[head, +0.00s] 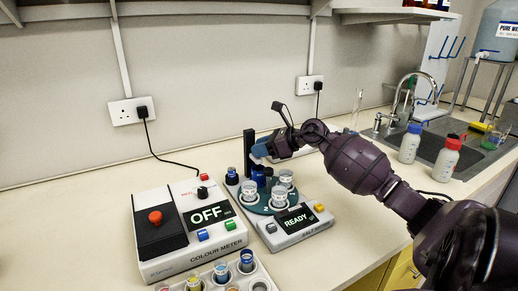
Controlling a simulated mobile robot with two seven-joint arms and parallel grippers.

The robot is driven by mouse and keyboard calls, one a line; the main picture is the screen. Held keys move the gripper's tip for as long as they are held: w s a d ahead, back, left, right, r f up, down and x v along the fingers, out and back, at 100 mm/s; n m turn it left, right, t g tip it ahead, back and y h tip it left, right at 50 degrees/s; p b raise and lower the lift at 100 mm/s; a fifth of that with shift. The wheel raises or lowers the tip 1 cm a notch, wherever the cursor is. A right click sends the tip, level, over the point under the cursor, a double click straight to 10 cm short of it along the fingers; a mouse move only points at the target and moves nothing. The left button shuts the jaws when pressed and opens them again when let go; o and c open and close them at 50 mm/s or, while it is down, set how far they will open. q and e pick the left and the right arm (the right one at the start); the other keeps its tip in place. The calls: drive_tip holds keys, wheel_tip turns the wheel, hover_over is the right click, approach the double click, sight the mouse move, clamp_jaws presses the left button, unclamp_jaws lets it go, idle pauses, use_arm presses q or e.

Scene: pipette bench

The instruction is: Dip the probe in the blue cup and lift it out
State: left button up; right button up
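My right gripper (262,150) comes in from the right, over the instrument marked READY (305,230). A blue piece shows at its fingertips, beside a black upright post (249,148); I cannot tell whether it is part of the gripper or held. The probe cannot be made out clearly. My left gripper is not in view.
A colour meter (190,232) showing OFF stands at the left. A white tray (222,284) of several coloured pots lies in front. A blue-topped vial (232,176) stands by the post. Two bottles (443,160) and a sink are at the right. Bare bench lies left of the meter.

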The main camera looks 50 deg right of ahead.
drive_tip(key=shift+w+a, duration=0.1)
drive_tip(key=shift+w, duration=0.15)
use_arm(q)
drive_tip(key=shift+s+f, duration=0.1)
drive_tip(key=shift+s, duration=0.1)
use_arm(e)
drive_tip(key=shift+c, duration=0.4)
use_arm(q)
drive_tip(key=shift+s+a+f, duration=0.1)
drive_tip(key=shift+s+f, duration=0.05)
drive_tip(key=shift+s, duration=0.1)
use_arm(e)
clamp_jaws()
wheel_tip(320, 180, up, 6)
drive_tip(key=shift+f+p, duration=0.25)
drive_tip(key=shift+p, duration=0.95)
drive_tip(key=shift+r, duration=0.2)
drive_tip(key=shift+o, duration=0.4)
unclamp_jaws()
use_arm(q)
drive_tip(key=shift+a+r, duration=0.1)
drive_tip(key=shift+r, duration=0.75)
use_arm(e)
drive_tip(key=shift+f, duration=0.1)
